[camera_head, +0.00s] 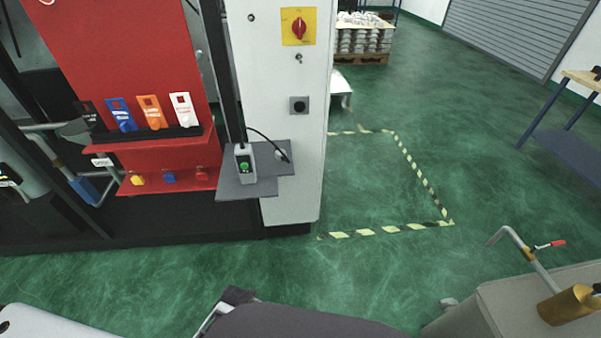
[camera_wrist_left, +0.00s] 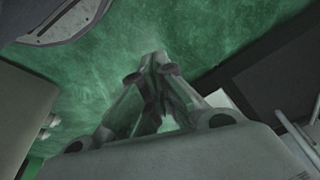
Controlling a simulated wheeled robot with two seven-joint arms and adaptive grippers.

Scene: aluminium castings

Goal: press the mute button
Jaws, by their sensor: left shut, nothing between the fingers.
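No button marked as mute can be made out. A small grey control box (camera_head: 244,163) with a green button (camera_head: 244,166) sits on a grey shelf at the front of the white cabinet. A dark round button or knob (camera_head: 299,105) is on the cabinet face above and right of it. My left gripper (camera_wrist_left: 157,62) shows in the left wrist view, its fingers together and empty above the green floor. It is apart from any button in that view. I cannot make out either gripper in the head view.
A white cabinet (camera_head: 284,192) carries a red rotary switch (camera_head: 299,27) on a yellow plate. A red panel (camera_head: 130,50) with coloured tags stands left. A grey unit with a brass cylinder (camera_head: 569,305) is at lower right. The taped floor area (camera_head: 375,185) is clear.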

